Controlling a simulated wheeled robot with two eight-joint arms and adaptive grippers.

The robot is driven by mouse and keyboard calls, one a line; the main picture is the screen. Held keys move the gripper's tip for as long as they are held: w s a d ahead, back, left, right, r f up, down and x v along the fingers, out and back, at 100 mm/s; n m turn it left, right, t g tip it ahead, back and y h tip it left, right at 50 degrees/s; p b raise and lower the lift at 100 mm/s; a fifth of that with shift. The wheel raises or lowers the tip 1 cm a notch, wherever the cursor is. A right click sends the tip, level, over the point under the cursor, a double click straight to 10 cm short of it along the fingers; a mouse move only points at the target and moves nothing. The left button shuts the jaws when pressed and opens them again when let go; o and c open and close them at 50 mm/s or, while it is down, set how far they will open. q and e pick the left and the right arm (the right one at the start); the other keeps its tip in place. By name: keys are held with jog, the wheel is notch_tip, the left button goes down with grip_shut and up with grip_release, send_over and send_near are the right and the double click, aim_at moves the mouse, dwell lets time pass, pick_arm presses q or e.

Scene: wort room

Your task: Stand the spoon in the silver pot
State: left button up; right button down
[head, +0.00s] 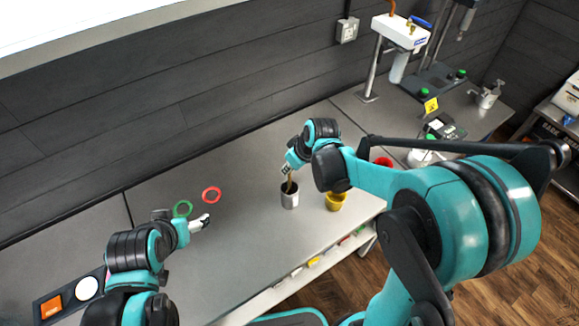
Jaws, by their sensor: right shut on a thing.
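The silver pot (290,199) stands upright on the grey bench, right of the middle. A brown spoon (289,184) is upright, with its lower end inside the pot's mouth. My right gripper (287,171) is above the pot and shut on the spoon's upper part. Whether the spoon touches the pot's bottom is hidden. My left gripper (206,219) is over the bench to the left, away from the pot. Its fingers are too small to tell whether they are open.
A yellow pot (335,202) stands just right of the silver pot. A green ring (182,209) and a red ring (212,195) lie near my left gripper. A red item (383,162) is partly hidden behind my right arm. The bench's front middle is clear.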

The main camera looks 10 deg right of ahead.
jog(key=shift+f, duration=0.4)
jog(key=c, duration=1.5)
grip_release()
jog(key=v, duration=1.2)
jog(key=s+d+f+m+t+h+b, duration=0.2)
jog(key=s+f+m+b, duration=0.4)
jog(key=s+f+b, duration=0.7)
notch_tip(320, 180, down, 4)
jog(key=d+t+b, duration=0.1)
jog(key=d+b, duration=0.1)
jog(key=shift+s+d+f+m+h+b, duration=0.25)
jog(key=shift+s+m+h+b, duration=0.05)
jog(key=shift+b, duration=0.1)
